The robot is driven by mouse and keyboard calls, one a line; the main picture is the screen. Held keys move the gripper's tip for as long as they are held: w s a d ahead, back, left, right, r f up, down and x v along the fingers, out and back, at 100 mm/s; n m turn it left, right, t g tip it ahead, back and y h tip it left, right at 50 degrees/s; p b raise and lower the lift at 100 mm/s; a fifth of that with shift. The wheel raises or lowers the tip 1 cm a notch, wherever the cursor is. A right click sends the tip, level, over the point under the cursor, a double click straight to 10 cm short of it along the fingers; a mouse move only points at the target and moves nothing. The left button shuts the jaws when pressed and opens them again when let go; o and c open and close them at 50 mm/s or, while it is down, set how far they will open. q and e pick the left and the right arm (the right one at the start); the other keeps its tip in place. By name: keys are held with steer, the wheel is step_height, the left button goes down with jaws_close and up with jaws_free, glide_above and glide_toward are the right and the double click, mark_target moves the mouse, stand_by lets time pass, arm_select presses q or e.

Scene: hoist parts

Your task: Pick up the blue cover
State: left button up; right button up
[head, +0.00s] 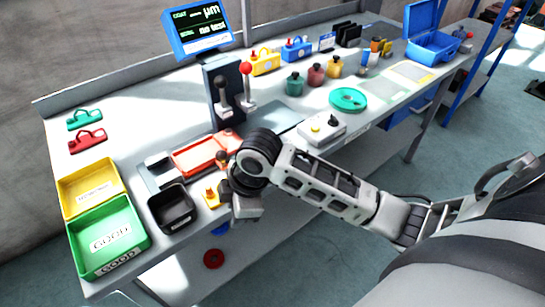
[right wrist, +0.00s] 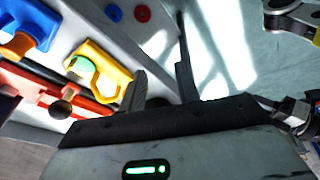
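A blue part (right wrist: 36,22), which may be the blue cover, shows at the upper left of the right wrist view, with an orange piece beside it. It is cut off by the picture edge, and I cannot make it out in the head view. My right gripper (head: 243,212) is over the front edge of the bench. In the right wrist view its two fingers (right wrist: 161,72) are apart with nothing between them. A yellow hook-like part (right wrist: 100,72) lies left of the fingers; it also shows in the head view (head: 211,197). My left gripper is not in view.
A red-orange tray (head: 190,160) and a black bin (head: 172,212) lie left of the gripper. Green (head: 128,213) and yellow (head: 90,170) bins stand further left. A grey stand (head: 219,90) rises behind. A blue case (head: 430,52) is at the far right.

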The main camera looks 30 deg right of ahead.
steer(key=w+d+r+n+g+h, duration=0.1)
steer(key=w+d+r+n, duration=0.2)
steer(key=w+d+r, duration=0.35)
steer(key=w+d+r+n+g+h, duration=0.1)
steer(key=w+d+r+n, duration=0.15)
steer(key=d+r, duration=0.65)
steer(key=f, duration=0.6)
steer(key=a+f, duration=0.1)
steer(key=f, duration=0.2)
steer(key=shift+w+f+p, duration=0.1)
steer(key=shift+f+p, duration=0.2)
steer(key=shift+f, duration=0.05)
steer(key=shift+s+d+f+p, duration=0.1)
steer(key=shift+s+f+p, duration=0.05)
steer(key=shift+f, duration=1.2)
steer(key=shift+s+f+p, duration=0.15)
steer(key=shift+f, duration=1.15)
jaws_close()
steer(key=shift+r, duration=0.1)
